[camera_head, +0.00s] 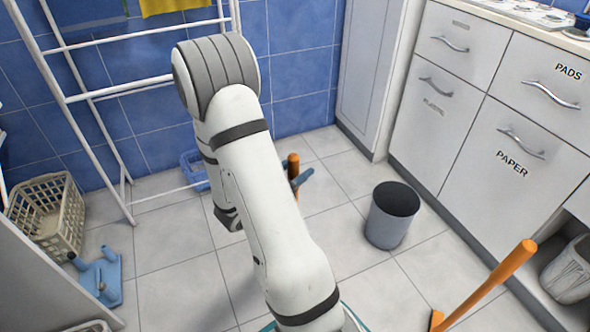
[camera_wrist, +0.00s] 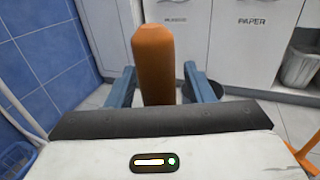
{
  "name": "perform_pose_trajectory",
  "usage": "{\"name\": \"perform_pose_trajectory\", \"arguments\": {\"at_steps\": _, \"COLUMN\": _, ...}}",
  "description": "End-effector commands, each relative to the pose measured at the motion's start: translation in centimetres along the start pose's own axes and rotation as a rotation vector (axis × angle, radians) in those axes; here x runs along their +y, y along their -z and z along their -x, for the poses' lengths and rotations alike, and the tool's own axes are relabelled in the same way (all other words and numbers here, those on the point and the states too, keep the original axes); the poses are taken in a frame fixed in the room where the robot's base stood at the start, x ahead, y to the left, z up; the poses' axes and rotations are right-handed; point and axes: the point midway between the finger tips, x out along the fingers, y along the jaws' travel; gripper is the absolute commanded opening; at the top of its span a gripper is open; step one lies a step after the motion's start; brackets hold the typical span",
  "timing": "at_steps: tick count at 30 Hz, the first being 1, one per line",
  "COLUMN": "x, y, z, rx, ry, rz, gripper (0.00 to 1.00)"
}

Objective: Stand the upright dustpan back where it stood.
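An upright orange handle (camera_head: 293,165), probably the upright dustpan's, shows just right of my arm in the head view. Its lower part and any pan are hidden behind my arm. In the wrist view the orange handle (camera_wrist: 155,65) stands between the two blue-grey fingers of my gripper (camera_wrist: 158,82). A narrow gap shows beside the handle, clearest on the right, so the fingers look open around it. In the head view my gripper (camera_head: 301,178) is mostly hidden by the arm.
A grey bin (camera_head: 392,216) stands right of the handle. Another orange handle (camera_head: 495,280) slants up at lower right, before white cabinets (camera_head: 480,120). At left are a white rack (camera_head: 95,95), a beige basket (camera_head: 50,215) and a blue item (camera_head: 103,277). Tiles between are partly clear.

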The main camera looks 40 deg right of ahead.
Motion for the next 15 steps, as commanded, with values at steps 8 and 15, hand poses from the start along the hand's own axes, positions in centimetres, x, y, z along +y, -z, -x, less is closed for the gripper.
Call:
{"name": "perform_pose_trajectory", "arguments": {"at_steps": 8, "x": 0.0, "y": 0.1, "z": 0.0, "rx": 0.002, "ry": 0.001, "rz": 0.001, "gripper": 0.53}}
{"name": "perform_pose_trajectory", "arguments": {"at_steps": 15, "x": 0.1, "y": -0.2, "z": 2.2, "rx": 0.001, "ry": -0.005, "rz": 0.001, "gripper": 0.53}}
